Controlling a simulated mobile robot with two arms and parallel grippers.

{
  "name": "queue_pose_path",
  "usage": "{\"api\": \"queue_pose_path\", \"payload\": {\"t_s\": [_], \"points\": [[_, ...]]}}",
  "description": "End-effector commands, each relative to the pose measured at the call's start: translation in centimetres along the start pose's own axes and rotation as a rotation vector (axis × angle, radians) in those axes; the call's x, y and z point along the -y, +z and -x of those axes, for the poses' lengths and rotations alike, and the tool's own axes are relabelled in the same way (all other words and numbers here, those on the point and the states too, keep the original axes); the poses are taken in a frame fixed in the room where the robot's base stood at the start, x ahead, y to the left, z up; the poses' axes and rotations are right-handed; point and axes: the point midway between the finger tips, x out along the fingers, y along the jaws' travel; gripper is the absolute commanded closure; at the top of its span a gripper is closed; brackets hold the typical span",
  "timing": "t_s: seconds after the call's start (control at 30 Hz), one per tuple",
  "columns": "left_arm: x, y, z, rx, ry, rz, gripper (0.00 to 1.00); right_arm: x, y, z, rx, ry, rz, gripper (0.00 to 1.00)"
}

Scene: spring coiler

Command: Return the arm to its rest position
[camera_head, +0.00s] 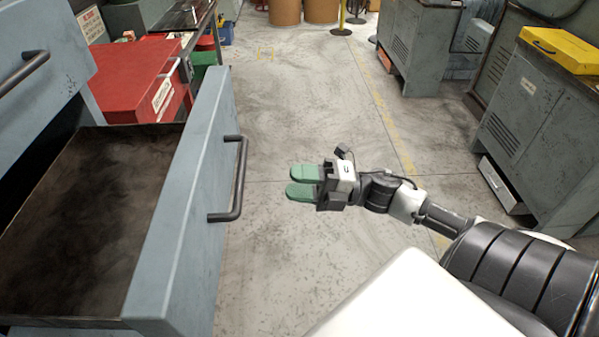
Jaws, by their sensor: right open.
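My right arm comes in from the lower right and reaches toward the middle of the view. My right gripper (303,181) has two green fingertips with a narrow gap between them. It is open and holds nothing. It hangs in free space to the right of the open drawer's handle (238,178), apart from it. The blue-grey drawer (190,200) is pulled out and its dark interior looks empty. My left gripper is not in view.
A red toolbox (130,72) stands behind the drawer at the upper left. Grey cabinets (535,125) line the right side, one with a yellow case (562,48) on top. Brown drums (302,10) stand far back. The concrete floor (310,95) in the middle is clear.

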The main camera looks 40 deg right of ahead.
Motion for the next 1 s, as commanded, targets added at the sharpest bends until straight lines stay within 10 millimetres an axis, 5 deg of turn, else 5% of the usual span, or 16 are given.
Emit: {"api": "queue_pose_path", "payload": {"t_s": [0.37,0.53,0.77,0.87,1.0], "points": [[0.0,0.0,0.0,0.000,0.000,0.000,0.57,0.1,0.1,0.0,0.004,0.000,-0.003,0.59],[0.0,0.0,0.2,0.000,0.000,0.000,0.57,3.2,2.8,1.6,0.151,-0.008,-0.102,0.59],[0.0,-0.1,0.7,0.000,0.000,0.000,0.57,16.7,7.9,8.9,0.640,-0.065,-0.471,0.59],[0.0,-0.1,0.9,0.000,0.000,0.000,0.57,23.5,7.3,12.5,0.842,-0.108,-0.642,0.59],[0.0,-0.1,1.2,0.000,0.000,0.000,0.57,32.7,3.7,16.9,1.097,-0.190,-0.870,0.59]]}}
